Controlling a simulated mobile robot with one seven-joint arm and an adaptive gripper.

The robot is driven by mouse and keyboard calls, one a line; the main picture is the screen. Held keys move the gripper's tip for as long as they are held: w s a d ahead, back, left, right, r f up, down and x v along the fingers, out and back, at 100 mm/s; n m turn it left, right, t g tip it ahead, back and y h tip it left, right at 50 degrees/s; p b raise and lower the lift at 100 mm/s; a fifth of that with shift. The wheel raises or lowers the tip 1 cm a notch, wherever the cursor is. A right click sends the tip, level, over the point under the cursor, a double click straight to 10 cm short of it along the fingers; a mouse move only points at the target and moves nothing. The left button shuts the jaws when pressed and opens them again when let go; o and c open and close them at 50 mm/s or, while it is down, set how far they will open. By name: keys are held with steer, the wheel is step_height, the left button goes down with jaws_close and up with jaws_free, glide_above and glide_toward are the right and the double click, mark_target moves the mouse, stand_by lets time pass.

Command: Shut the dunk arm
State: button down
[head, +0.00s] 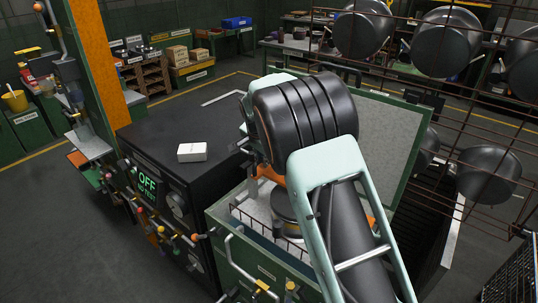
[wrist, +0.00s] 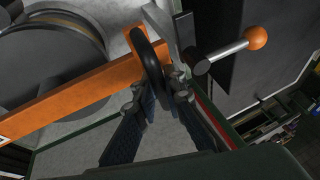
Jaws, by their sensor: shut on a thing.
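The dunk arm, an orange bar (wrist: 75,105), crosses the wrist view from lower left to the middle, over a dark round pot-like thing (wrist: 50,60). A black loop-shaped handle (wrist: 150,62) stands at its right end. My gripper (wrist: 163,90) has its fingers closed about the lower part of this handle, and they hide part of it. In the head view my arm hides the gripper. A little of the orange bar (head: 268,174) shows beside my arm, above the open green tank (head: 225,222).
A lever with an orange knob (wrist: 256,38) sits close to the right of my gripper. A raised lid (head: 385,130) stands behind my arm. A black cabinet reading OFF (head: 148,184) carries a white box (head: 192,152). Pans (head: 361,30) hang on a wire rack at right.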

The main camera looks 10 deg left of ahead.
steer(key=shift+w+a+f+b, duration=0.15)
steer(key=shift+f+b, duration=0.1)
steer(key=shift+f, duration=0.35)
steer(key=shift+s+a+f+b, duration=0.1)
steer(key=shift+f+b, duration=0.15)
steer(key=shift+f, duration=0.35)
steer(key=shift+w+a+r, duration=0.1)
steer(key=shift+a+r, duration=0.05)
steer(key=c, duration=2)
jaws_free()
steer(key=shift+a, duration=0.1)
steer(key=shift+f, duration=0.2)
steer(key=v, duration=1.2)
steer(key=shift+r, duration=0.1)
